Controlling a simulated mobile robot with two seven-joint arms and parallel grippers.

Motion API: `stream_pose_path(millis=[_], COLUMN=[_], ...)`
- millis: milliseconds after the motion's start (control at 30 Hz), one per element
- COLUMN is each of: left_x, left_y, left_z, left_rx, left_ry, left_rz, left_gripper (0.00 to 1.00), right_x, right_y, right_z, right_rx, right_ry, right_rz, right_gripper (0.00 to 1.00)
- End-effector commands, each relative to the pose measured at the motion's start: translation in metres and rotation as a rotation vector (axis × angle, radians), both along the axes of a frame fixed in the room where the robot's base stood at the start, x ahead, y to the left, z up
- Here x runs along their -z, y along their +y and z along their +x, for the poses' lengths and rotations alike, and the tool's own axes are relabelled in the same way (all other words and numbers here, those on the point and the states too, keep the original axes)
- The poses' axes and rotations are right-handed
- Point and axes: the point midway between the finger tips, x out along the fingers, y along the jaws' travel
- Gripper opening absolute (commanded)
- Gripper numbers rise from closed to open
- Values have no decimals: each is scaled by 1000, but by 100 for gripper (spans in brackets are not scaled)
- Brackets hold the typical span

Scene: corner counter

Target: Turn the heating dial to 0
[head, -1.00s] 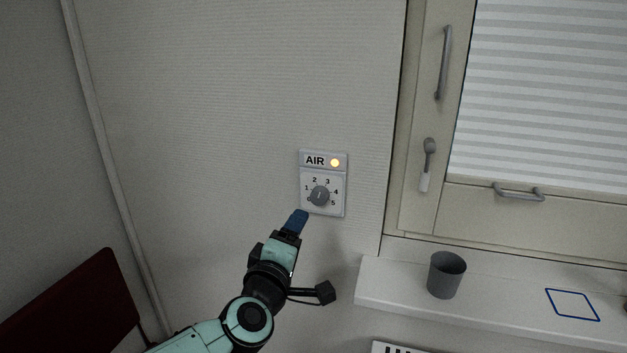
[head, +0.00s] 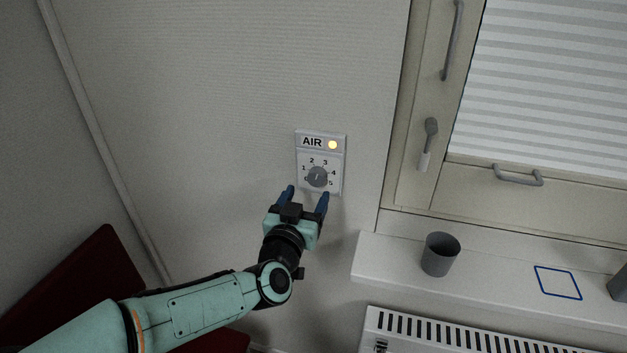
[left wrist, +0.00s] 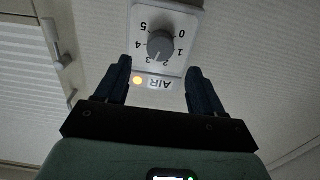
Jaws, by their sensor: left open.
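A grey round dial (head: 317,177) with numbers 0 to 5 around it sits on a white wall panel (head: 334,185) marked AIR, with a lit yellow lamp. It also shows upside down in the left wrist view (left wrist: 160,44). The pointer mark seems to face between 2 and 3, but is too small to be sure. No dial marked heating is readable. My left gripper (head: 308,192) is open and empty. Its blue fingers are spread just below the dial in the head view, apart from it. The left wrist view shows the dial between and beyond the fingertips. My right gripper is not in view.
A slotted white radiator (head: 480,334) is at the bottom right, with a small dark part (head: 381,346) at its left end. A grey cup (head: 440,254) and blue outlined square (head: 558,282) are on the white sill (head: 500,275). A dark red seat (head: 75,285) is lower left.

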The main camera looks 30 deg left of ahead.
Motion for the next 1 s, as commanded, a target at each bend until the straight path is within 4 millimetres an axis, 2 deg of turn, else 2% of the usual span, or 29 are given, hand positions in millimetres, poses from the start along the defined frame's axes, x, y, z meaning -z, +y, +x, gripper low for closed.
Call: stream_pose_path(millis=[100, 300, 500, 733, 900, 1000], left_x=[0, 0, 0, 0, 0, 0], left_y=[5, 12, 14, 14, 14, 14], left_z=[24, 50, 59, 59, 59, 59], left_rx=[0, 0, 0, 0, 0, 0], left_ry=[2, 1, 0, 0, 0, 0], left_rz=[1, 0, 0, -1, -1, -1], left_gripper=[68, 68, 68, 68, 13, 12], right_x=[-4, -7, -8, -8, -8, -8], right_y=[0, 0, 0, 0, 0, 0], right_z=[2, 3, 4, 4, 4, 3], right_rx=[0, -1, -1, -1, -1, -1], right_ry=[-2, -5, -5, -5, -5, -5], right_rz=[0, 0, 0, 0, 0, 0], right_gripper=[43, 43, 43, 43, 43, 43])
